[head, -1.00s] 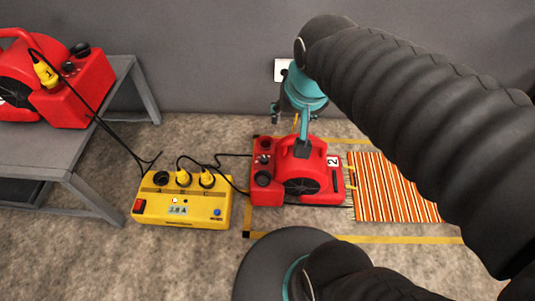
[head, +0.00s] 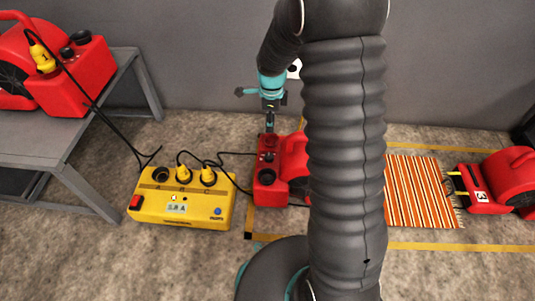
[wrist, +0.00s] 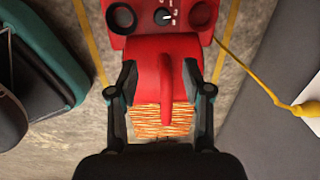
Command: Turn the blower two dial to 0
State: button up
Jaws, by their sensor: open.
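Blower two is the red blower (head: 266,188) on the floor in the middle of the head view, partly hidden behind my arm. In the wrist view its red body and handle (wrist: 165,85) lie below my gripper. A white pointer mark shows on the dial's right side; the scale is too small to read. My gripper (head: 269,128) is above the panel end of the blower. In the wrist view my gripper (wrist: 160,78) is open and empty, apart from the dial.
A yellow power box (head: 180,212) with plugs and black cables stands left of the blower. Another red blower (head: 70,75) sits on a grey table (head: 60,155) at left. Blower three (head: 505,185) stands at right beyond a striped rug (head: 422,190). A grey wall is behind.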

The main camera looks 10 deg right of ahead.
aim_at(269, 156)
jog(key=f+m+b, duration=0.1)
jog(key=f, duration=0.6)
jog(key=w+f, duration=0.1)
jog(key=f, duration=0.5)
jog(key=f+m+b, duration=0.1)
jog(key=f, duration=0.6)
jog(key=shift+w+f+m+g+b, duration=0.3)
jog(key=shift+w+b, duration=0.05)
jog(key=c, duration=0.9)
